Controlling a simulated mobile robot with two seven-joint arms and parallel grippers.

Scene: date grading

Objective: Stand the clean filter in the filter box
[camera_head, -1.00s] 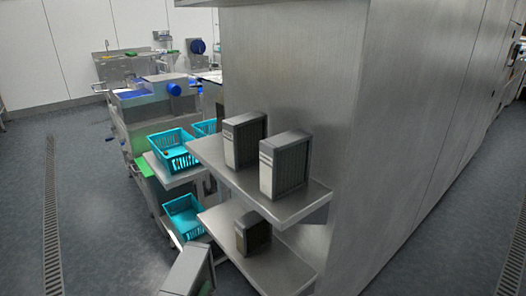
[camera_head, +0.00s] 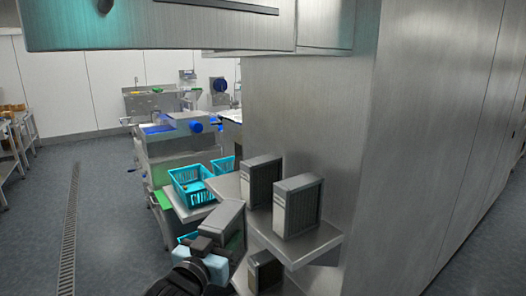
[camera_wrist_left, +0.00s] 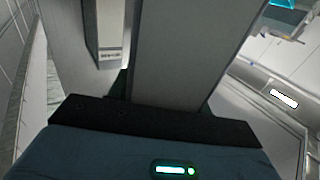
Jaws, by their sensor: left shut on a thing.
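My left gripper (camera_head: 210,252) is shut on a grey, block-shaped filter (camera_head: 230,222), held in front of the shelves' left side. In the left wrist view the held filter (camera_wrist_left: 185,50) rises from between the jaws. Two similar grey filters, a left one (camera_head: 261,181) and a right one (camera_head: 299,206), stand upright on the upper shelf. A darker filter (camera_head: 265,271) stands on the lower shelf, partly hidden. I cannot make out a filter box for certain. My right gripper is not in view.
The steel upper shelf (camera_head: 326,241) juts from a large steel wall (camera_head: 405,130). A steel housing (camera_head: 160,28) hangs across the top. Blue baskets (camera_head: 192,186) stand behind the held filter. Open floor (camera_head: 110,220) lies at left.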

